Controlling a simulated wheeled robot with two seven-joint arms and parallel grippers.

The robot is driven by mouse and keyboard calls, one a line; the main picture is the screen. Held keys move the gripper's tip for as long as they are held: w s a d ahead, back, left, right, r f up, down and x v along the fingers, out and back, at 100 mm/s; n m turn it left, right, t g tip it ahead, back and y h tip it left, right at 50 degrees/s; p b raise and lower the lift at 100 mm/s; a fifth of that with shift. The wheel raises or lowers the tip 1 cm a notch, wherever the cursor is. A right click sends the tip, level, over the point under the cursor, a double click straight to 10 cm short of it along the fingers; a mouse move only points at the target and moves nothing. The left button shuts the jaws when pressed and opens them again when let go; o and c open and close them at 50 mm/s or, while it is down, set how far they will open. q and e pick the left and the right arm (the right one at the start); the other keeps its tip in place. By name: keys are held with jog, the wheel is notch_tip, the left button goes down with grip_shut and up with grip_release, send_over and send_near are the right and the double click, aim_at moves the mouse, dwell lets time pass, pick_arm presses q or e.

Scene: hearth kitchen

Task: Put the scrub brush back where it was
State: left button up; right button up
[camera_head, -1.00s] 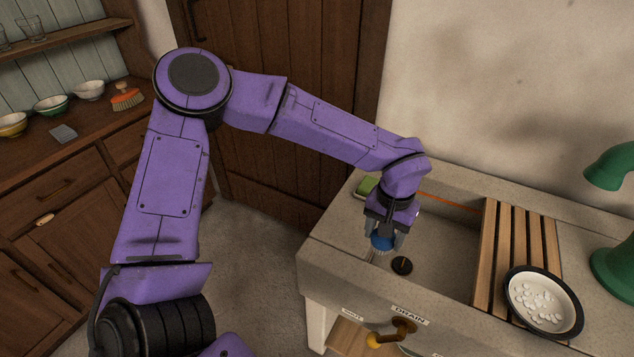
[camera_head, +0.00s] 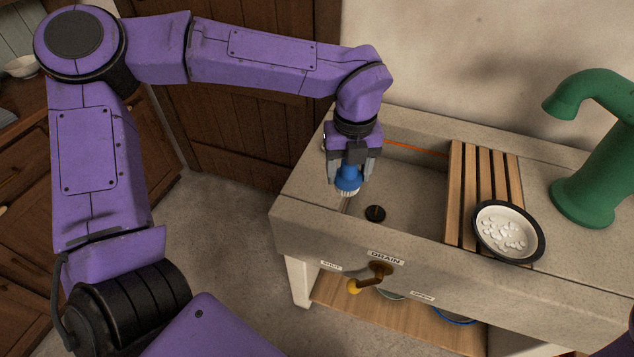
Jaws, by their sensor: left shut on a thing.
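My left gripper (camera_head: 348,172) is shut on a blue scrub brush with pale bristles (camera_head: 347,188). The bristles point down and the jaws cover the upper part of the brush. The gripper is over the left end of the stone sink (camera_head: 410,200), just left of and behind the dark drain plug (camera_head: 375,213). I cannot tell whether the bristles touch the sink. My right gripper is not in view.
A slatted wooden rack (camera_head: 463,190) spans the sink's right part. A dark-rimmed bowl of white pieces (camera_head: 507,232) sits on its front right. A green tap (camera_head: 590,180) stands at right. A drain lever (camera_head: 371,280) sticks out in front. A lower shelf (camera_head: 400,314) is underneath.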

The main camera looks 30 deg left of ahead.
pick_arm(q)
jog(key=n, duration=0.3)
jog(key=shift+s+r, duration=0.15)
jog(key=shift+r, duration=0.05)
jog(key=shift+w+a+n, duration=0.2)
jog(key=shift+a+n, duration=0.1)
jog(key=shift+n, duration=0.2)
jog(key=w+a+f+p, duration=0.2)
jog(key=a+f, duration=0.1)
jog(key=w+a+f+p, duration=0.1)
jog(key=w+a+f, duration=0.1)
jog(key=a+f, duration=0.1)
jog(key=w+a+f+p, duration=0.2)
jog(key=a+f, duration=0.1)
jog(key=a, duration=0.2)
jog(key=shift+w+a+f+p, duration=0.15)
jog(key=shift+w+f+p, duration=0.15)
jog(key=shift+w+f, duration=0.1)
notch_tip(320, 180, down, 3)
jog(key=shift+a+r, duration=0.1)
jog(key=shift+r, duration=0.05)
jog(key=shift+f, duration=0.3)
